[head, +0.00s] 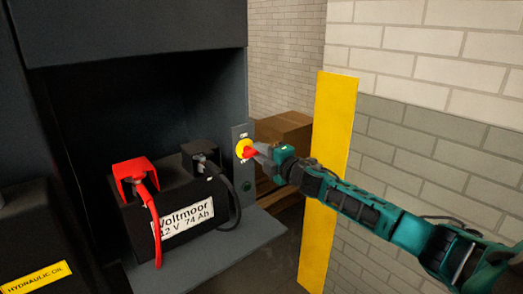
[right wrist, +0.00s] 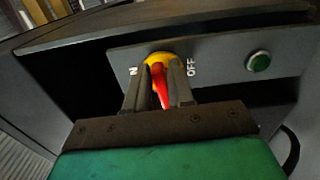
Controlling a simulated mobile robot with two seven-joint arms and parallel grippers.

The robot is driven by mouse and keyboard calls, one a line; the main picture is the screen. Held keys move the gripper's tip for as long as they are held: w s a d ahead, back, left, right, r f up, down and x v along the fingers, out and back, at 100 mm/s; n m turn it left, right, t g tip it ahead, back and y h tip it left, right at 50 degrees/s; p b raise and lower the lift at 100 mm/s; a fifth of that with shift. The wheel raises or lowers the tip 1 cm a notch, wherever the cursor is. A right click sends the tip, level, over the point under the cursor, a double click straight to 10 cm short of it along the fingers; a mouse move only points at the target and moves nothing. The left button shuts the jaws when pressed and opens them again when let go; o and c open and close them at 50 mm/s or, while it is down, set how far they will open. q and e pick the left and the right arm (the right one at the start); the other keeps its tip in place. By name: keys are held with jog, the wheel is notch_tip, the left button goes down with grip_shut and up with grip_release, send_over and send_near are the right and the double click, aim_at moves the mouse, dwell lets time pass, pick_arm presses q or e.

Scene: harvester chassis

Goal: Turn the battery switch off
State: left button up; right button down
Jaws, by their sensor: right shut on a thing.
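The battery switch is a yellow disc (head: 241,147) with a red handle, set on a grey panel beside the battery. In the right wrist view, the red handle (right wrist: 160,86) stands out from the yellow disc (right wrist: 158,59) between the labels ON, partly covered, and OFF. My right gripper (head: 258,152) reaches in from the right. Its fingers, also seen in the right wrist view (right wrist: 158,88), are shut on the red handle, one on each side. Which label the handle points to is hard to tell. My left gripper is not in view.
A black battery (head: 178,222) with red and black terminal covers and cables stands left of the switch. A green button (right wrist: 258,61) sits on the same panel. A yellow post (head: 330,180) and brick wall stand behind my right arm. A cardboard box (head: 283,131) is behind the panel.

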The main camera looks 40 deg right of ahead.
jog(key=shift+a+f, duration=0.2)
jog(key=shift+f, duration=0.05)
dwell(0.3)
jog(key=c, duration=1.1)
grip_release()
jog(key=shift+r, duration=0.1)
jog(key=shift+d, duration=0.1)
jog(key=shift+s+d+b, duration=0.15)
jog(key=shift+s, duration=2)
jog(key=shift+s+d+b, duration=0.15)
jog(key=shift+s, duration=2)
jog(key=shift+s+d+b, duration=0.15)
jog(key=shift+s, duration=2)
